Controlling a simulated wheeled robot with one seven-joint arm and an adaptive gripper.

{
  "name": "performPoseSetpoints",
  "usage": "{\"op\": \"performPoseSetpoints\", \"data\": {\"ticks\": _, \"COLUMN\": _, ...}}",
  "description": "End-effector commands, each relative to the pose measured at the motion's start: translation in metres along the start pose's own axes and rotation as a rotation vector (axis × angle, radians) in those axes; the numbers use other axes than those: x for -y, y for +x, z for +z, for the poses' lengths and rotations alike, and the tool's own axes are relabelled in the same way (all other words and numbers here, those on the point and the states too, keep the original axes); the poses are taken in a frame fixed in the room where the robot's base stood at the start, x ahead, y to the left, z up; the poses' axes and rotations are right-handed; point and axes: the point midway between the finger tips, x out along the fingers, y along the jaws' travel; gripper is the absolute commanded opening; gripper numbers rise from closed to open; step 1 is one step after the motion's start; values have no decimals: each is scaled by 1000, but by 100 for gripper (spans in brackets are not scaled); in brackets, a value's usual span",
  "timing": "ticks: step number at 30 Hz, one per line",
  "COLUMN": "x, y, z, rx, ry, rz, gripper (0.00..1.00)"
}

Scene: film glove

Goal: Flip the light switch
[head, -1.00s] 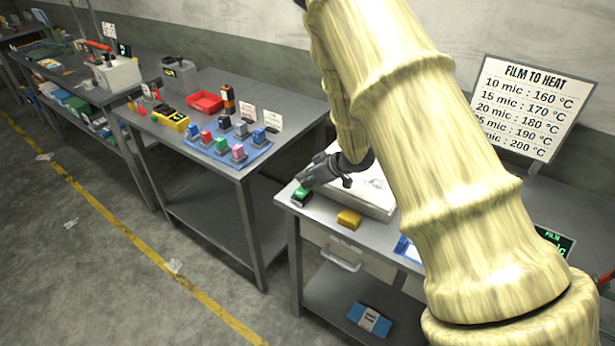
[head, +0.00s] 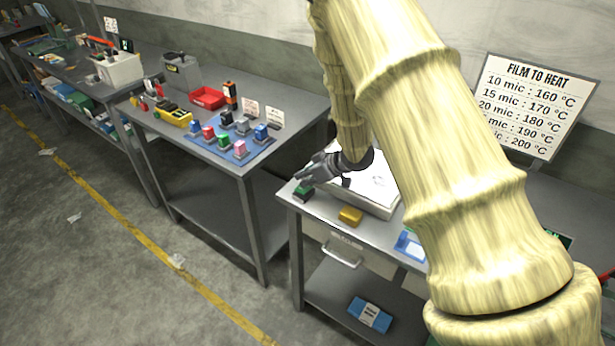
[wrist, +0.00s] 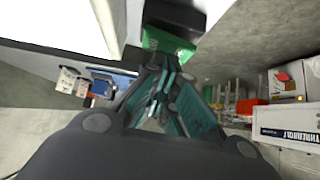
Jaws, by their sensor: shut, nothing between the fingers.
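My gripper (head: 302,177) is shut and empty, reaching left over the near workbench's left corner. A small dark block with a green top (head: 303,193) sits at that corner, just below the fingertips in the head view. In the wrist view, the shut fingertips (wrist: 163,68) point at a green block (wrist: 168,42) and overlap its lower edge; I cannot tell whether they touch. A flat white box (head: 372,188) lies on the bench beside the gripper, partly hidden by my arm. No light switch is plainly recognizable; I cannot tell whether the green block is one.
A yellow block (head: 350,216) sits at the bench's front edge. A sign (head: 532,105) stands behind, right of my arm. Another bench at left holds a blue mat (head: 236,158) with several coloured blocks and a red tray (head: 207,97). The floor before the benches is mostly clear.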

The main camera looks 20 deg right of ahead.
Motion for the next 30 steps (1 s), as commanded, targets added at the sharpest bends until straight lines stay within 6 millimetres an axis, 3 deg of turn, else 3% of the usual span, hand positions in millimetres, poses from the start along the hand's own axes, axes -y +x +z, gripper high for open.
{"op": "performPoseSetpoints", "data": {"ticks": 11, "x": -1, "y": -8, "z": -8, "rx": -1, "ry": 1, "rz": 0, "gripper": 0}}
{"op": "performPoseSetpoints", "data": {"ticks": 23, "x": -5, "y": -31, "z": -30, "rx": 0, "ry": 1, "rz": 0, "gripper": 0}}
{"op": "performPoseSetpoints", "data": {"ticks": 30, "x": -8, "y": -52, "z": -26, "rx": -2, "ry": 2, "rz": 1, "gripper": 0}}
